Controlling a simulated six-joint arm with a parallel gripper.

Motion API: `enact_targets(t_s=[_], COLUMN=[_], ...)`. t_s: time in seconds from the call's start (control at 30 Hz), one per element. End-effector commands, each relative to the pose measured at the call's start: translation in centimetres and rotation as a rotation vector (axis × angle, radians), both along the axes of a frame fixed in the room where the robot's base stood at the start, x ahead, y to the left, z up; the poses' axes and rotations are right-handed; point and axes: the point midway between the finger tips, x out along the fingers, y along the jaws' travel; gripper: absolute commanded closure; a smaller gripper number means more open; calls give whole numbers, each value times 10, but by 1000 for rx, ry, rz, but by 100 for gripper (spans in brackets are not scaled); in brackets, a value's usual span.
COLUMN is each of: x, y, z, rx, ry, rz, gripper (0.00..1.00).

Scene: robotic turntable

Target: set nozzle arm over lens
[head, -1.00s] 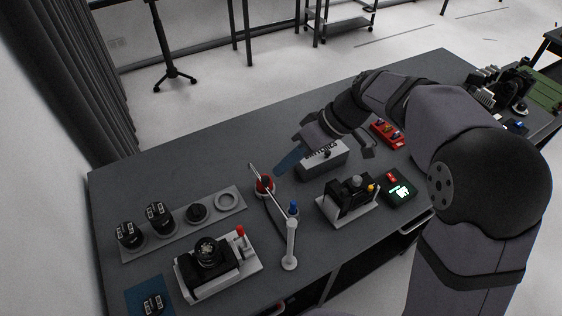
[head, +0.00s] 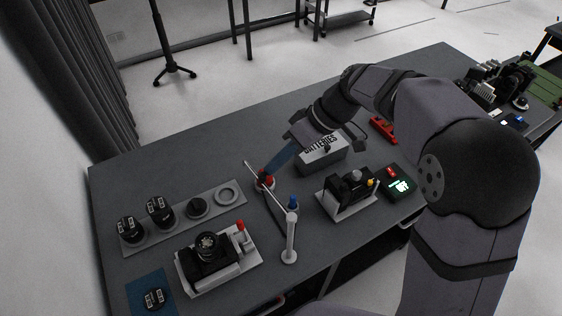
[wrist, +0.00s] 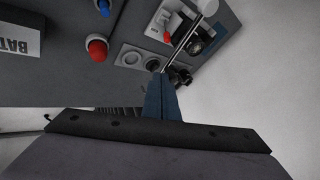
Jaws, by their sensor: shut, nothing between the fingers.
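The nozzle arm (head: 277,200) is a thin pale rod on an upright white post (head: 290,240). In the head view it reaches back and left, past the red-topped piece, clear of the camera lens (head: 207,243). The lens faces up on a black camera in a pale holder at the front left. My gripper (head: 268,173) is shut and empty, its blue fingers pointing down close to the rod's far part. In the wrist view the fingertips (wrist: 162,75) are beside the rod (wrist: 183,46); I cannot tell whether they touch. The lens (wrist: 195,46) shows beyond the rod there.
A red-topped piece (head: 265,183) and a blue-topped piece (head: 293,202) stand near the rod. A grey batteries box (head: 322,160) is behind. A strip (head: 180,228) with several round parts lies left. A second device (head: 348,190) and a lit green display (head: 400,187) are right.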

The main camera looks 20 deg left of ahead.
Motion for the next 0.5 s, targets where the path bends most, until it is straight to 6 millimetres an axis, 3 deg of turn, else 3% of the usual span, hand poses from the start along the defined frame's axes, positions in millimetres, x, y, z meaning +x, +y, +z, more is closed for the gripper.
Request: enact_targets(t_s=[0.5], x=[-35], y=[36], z=[0], rx=[0], ry=[1], rz=[437], gripper=[100])
